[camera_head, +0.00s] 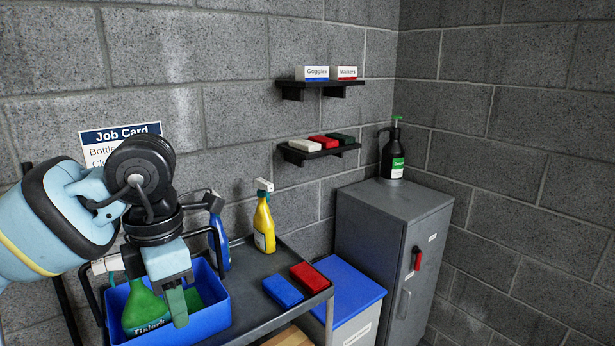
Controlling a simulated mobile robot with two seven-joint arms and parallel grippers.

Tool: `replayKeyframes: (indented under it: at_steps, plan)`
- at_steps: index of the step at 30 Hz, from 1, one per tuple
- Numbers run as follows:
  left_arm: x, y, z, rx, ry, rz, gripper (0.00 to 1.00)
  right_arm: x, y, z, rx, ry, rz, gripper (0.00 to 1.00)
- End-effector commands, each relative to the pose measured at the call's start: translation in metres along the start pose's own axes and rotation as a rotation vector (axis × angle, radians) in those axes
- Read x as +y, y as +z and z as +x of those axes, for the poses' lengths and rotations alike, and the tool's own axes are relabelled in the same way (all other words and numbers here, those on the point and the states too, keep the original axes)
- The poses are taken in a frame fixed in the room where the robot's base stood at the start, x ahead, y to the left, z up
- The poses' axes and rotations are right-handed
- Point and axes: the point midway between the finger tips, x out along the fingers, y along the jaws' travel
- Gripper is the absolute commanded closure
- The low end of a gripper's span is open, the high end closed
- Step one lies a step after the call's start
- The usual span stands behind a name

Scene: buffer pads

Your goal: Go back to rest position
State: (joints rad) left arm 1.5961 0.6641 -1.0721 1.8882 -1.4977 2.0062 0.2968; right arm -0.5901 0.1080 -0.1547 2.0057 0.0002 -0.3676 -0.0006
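My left arm comes in from the left, and my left gripper (177,300) points down over the blue bin (213,318) on the cart. Its fingers are seen nearly edge-on, so I cannot tell whether they are open or shut. A green piece (206,291) shows in the bin just behind the fingers, and I cannot tell if they touch it. A green spray bottle (146,308) stands in the bin, left of the fingers. My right gripper is not in view.
A blue pad (283,291) and a red pad (310,277) lie on the cart (255,262). A yellow spray bottle (264,222) and a blue bottle (221,240) stand behind. Several pads lie on the lower shelf (320,154). A grey cabinet (385,240) stands right.

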Motion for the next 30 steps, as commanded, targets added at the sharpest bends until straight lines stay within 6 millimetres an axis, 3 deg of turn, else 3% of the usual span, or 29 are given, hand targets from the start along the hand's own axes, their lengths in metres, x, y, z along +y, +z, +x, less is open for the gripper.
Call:
replayKeyframes:
  at_steps: [3,9,15,19,24,30]
  plan:
    - [-0.026,0.016,0.024,-0.051,-0.147,0.049,0.64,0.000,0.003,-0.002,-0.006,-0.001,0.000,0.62]
    - [-0.073,0.039,0.050,-0.157,-0.408,0.101,0.64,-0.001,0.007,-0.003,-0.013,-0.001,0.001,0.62]
    - [-0.134,0.064,0.064,-0.315,-0.790,0.099,0.64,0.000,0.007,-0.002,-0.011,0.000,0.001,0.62]
    - [-0.167,0.080,0.058,-0.444,-1.087,0.035,0.64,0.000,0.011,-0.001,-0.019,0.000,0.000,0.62]
    - [-0.181,0.097,0.044,-0.612,-1.454,-0.142,0.64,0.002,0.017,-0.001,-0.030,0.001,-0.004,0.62]
    - [-0.158,0.110,0.042,-0.795,-1.830,-0.484,0.64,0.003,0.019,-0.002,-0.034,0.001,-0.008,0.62]
